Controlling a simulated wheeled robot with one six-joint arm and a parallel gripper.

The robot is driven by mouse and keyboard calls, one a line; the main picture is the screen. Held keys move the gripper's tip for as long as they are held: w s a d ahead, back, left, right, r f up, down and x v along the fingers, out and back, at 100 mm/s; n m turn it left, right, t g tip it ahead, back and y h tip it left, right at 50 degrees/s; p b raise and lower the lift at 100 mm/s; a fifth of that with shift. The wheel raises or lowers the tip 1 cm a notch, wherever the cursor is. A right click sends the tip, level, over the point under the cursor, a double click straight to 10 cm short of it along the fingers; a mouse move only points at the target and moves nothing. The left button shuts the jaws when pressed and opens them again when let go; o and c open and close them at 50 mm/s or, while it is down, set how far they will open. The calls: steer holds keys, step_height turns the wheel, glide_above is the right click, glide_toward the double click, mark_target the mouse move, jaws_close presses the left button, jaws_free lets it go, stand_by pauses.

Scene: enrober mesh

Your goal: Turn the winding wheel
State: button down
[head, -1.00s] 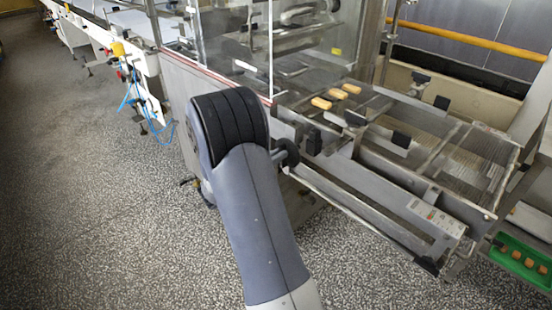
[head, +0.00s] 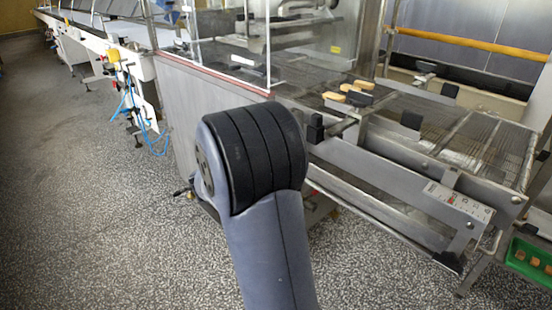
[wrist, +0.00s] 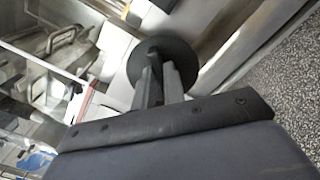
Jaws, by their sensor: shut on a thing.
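The winding wheel (wrist: 184,56) is a dark round disc on the side of the steel machine, seen in the wrist view. My gripper (wrist: 161,72) reaches onto it, with both grey fingers close together in front of the disc. The fingers are shut on the wheel, and they hide part of its middle. In the head view my own arm covers the wheel and the gripper.
Clear guard panels (head: 230,45) stand over the machine to the left. A green tray (head: 518,268) holds more biscuits at lower right. Speckled floor (head: 90,220) is open at left.

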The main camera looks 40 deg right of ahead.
steer(key=shift+f+m+b, duration=0.15)
steer(key=shift+m+b, duration=0.5)
steer(key=shift+m, duration=0.05)
steer(key=c, duration=1.5)
jaws_free()
steer(key=shift+a, duration=0.1)
steer(key=a, duration=0.7)
steer(key=s+a+p, duration=0.1)
steer(key=a, duration=0.2)
steer(key=shift+a, duration=0.3)
steer(key=shift+d, duration=0.1)
